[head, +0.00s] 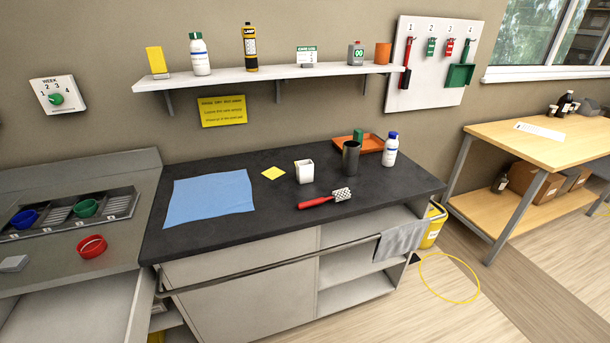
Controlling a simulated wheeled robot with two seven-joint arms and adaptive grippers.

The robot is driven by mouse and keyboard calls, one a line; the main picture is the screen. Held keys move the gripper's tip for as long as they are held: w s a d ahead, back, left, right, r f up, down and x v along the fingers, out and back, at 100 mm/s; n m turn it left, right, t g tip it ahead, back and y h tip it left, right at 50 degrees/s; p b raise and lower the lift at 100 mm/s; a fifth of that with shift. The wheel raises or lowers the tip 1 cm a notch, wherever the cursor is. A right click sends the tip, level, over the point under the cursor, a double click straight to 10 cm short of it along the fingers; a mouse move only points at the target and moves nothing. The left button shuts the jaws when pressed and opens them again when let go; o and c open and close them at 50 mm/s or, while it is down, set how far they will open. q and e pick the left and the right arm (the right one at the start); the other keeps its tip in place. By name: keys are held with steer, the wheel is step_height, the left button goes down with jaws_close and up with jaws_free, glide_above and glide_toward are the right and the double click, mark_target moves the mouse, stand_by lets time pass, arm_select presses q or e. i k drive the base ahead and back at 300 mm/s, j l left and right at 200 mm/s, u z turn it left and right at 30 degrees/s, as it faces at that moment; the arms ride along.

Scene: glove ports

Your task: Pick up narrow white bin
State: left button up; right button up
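A small narrow white bin (304,173) with a square open top stands upright on the dark worktop (230,224), right of the middle. Neither of my grippers shows in the head view.
A blue cloth (209,198) covers the worktop's left part. An orange tray (370,143) and a white bottle with a blue cap (390,149) stand at the right. A shelf (270,76) with bottles overhangs the back. A yellow ring (450,278) lies on the floor.

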mark_target(304, 169)
steer(key=i+l+u, duration=0.2)
steer(key=l, duration=0.25)
steer(key=i+l+u, duration=0.2)
steer(key=l, duration=0.3)
steer(key=l+u, duration=0.2)
steer(key=l, duration=0.25)
